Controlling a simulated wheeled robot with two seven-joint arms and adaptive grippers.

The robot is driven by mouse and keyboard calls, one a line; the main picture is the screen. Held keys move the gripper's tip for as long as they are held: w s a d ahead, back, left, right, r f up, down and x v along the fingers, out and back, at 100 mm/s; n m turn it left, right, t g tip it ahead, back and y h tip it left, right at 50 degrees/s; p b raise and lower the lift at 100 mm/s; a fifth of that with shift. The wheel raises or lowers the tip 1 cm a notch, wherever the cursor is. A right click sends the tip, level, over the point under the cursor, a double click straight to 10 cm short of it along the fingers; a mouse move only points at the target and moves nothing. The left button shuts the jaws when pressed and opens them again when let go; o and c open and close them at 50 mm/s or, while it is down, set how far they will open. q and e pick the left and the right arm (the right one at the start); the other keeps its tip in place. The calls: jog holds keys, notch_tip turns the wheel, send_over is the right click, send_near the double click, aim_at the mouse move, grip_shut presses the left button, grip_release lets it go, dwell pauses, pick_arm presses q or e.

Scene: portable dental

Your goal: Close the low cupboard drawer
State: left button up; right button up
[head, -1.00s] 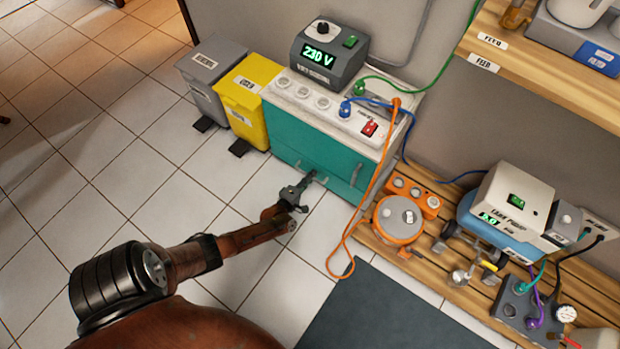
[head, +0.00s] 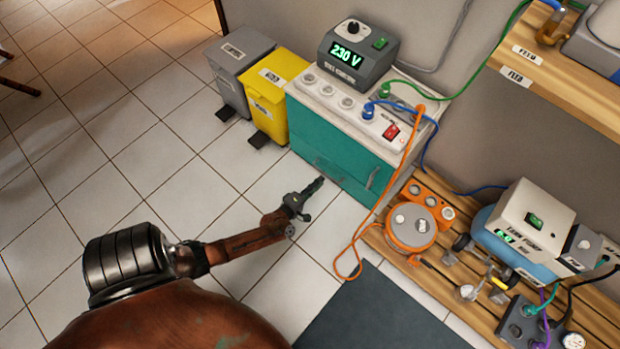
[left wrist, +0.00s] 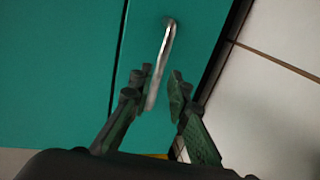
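The low cupboard (head: 335,148) has a teal front and a white top, and stands against the wall in the head view. Its drawer is the low panel of the front and looks about flush, though a small gap is hard to tell at this size. In the left wrist view the drawer front (left wrist: 195,30) carries a silver bar handle (left wrist: 163,55). My left gripper (head: 318,184) is low in front of the drawer; in the left wrist view its fingers (left wrist: 161,82) are apart, one on each side of the handle's near end. Contact cannot be told. My right gripper is out of view.
A yellow bin (head: 273,100) and a grey bin (head: 237,65) stand left of the cupboard. An orange cable (head: 355,240) hangs at its right beside a wooden pallet (head: 440,270) with equipment. Tiled floor in front is clear; a dark mat (head: 375,315) lies at the bottom.

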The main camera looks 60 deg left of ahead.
pick_arm(q)
jog(key=shift+v, duration=2.75)
